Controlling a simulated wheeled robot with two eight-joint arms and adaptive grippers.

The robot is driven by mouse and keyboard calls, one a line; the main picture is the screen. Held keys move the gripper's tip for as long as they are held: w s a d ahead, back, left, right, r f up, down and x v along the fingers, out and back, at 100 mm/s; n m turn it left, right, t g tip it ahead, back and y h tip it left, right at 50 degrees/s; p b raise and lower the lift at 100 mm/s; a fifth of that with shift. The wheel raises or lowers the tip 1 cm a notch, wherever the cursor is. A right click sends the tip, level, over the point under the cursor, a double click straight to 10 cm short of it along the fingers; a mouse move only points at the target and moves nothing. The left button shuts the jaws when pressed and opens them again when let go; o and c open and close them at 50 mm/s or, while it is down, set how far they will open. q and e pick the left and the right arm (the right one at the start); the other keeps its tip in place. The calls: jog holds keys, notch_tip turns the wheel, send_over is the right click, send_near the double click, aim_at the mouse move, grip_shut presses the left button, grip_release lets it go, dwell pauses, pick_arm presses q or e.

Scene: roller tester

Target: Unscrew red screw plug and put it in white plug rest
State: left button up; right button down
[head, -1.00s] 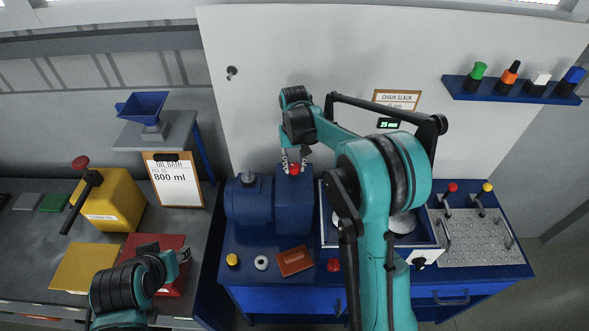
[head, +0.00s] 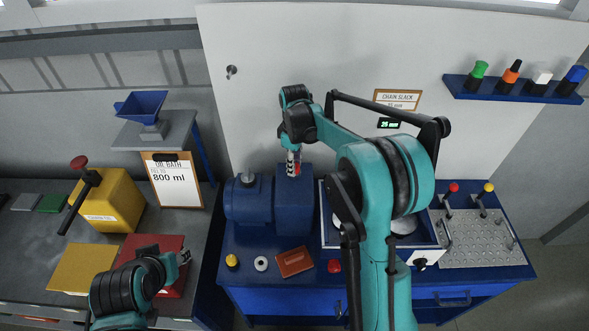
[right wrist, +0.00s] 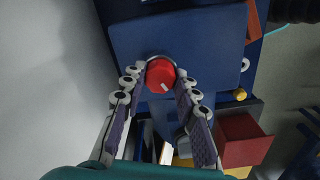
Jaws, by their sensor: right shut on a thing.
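The red screw plug (head: 298,169) is at the top of the blue housing (head: 294,205) on the bench. My right gripper (head: 293,164) is shut on it from above. In the right wrist view the round red plug (right wrist: 161,74) with a white mark sits between the fingertips, over the blue top face; I cannot tell whether it is still seated. The white plug rest (head: 261,263), a small ring with a dark centre, lies on the bench in front of the housing. My left gripper (head: 184,257) hangs over a red box at the left, holding nothing visible; its opening is unclear.
A yellow knob (head: 232,260), a brown-red tray (head: 294,262) and a red knob (head: 334,266) flank the rest along the bench front. A blue motor (head: 248,203) adjoins the housing. A white-rimmed blue bin (head: 428,249) stands to the right, partly behind my arm.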

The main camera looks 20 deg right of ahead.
jog(key=n, duration=1.1)
jog(key=shift+n+b, duration=0.3)
jog(key=c, duration=1.1)
grip_release()
jog(key=shift+r, duration=0.1)
jog(key=shift+r+p, duration=0.9)
jog(key=shift+r, duration=0.35)
jog(key=shift+f, duration=0.1)
